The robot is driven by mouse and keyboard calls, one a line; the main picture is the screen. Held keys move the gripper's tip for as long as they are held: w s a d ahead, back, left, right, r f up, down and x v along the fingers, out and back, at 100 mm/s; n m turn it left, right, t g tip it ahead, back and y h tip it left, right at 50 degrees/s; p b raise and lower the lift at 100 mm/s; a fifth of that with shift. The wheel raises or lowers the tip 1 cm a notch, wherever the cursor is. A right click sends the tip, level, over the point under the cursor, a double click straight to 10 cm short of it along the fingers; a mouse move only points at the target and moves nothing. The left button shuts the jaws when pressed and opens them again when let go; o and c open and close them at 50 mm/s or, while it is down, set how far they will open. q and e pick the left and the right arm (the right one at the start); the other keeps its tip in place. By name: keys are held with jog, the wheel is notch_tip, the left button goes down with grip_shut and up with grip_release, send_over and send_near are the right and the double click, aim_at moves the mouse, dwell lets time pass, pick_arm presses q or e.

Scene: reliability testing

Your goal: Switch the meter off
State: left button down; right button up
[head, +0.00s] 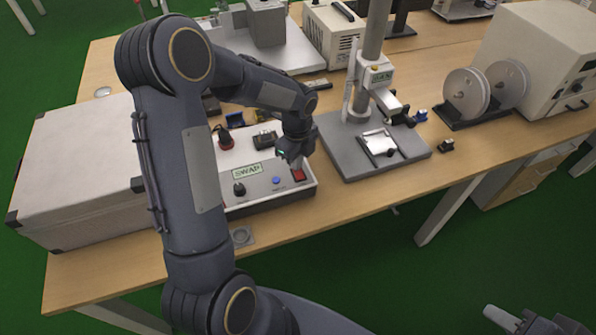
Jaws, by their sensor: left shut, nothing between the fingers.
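The meter is likely the low white box (262,191) marked "SWAP" on the table. Its top carries a black knob (239,189), a blue button (276,180) and a red switch (299,175) near its right front corner. My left gripper (295,164) is shut and empty, pointing down right at the red switch. I cannot tell whether it touches the switch, or which way the switch is set. My arm hides part of the box's left side. My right gripper (498,316) is at the bottom right, off the table; its fingers are too unclear to judge.
A large grey-white case (75,170) lies left of the box. A stand with a grey base (350,150) and tall column is close on the right. Further right are a reel holder (480,105) and a cream instrument (545,55). The front table strip is mostly clear.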

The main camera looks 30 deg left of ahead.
pick_arm(q)
jog(key=shift+f, duration=0.45)
jog(key=shift+r+p, duration=2.65)
jog(key=shift+r, duration=0.95)
jog(key=s+d+r+n+t+h, duration=0.2)
jog(key=s+r+n, duration=0.5)
jog(key=s+n, duration=0.4)
jog(key=s+d+r+n+t+h, duration=0.1)
jog(key=s+d+r+n+t, duration=0.2)
jog(key=s+n, duration=0.8)
notch_tip(320, 180, up, 4)
jog(key=shift+d+t+h, duration=0.3)
jog(key=shift+d+h, duration=0.1)
jog(key=shift+d, duration=0.75)
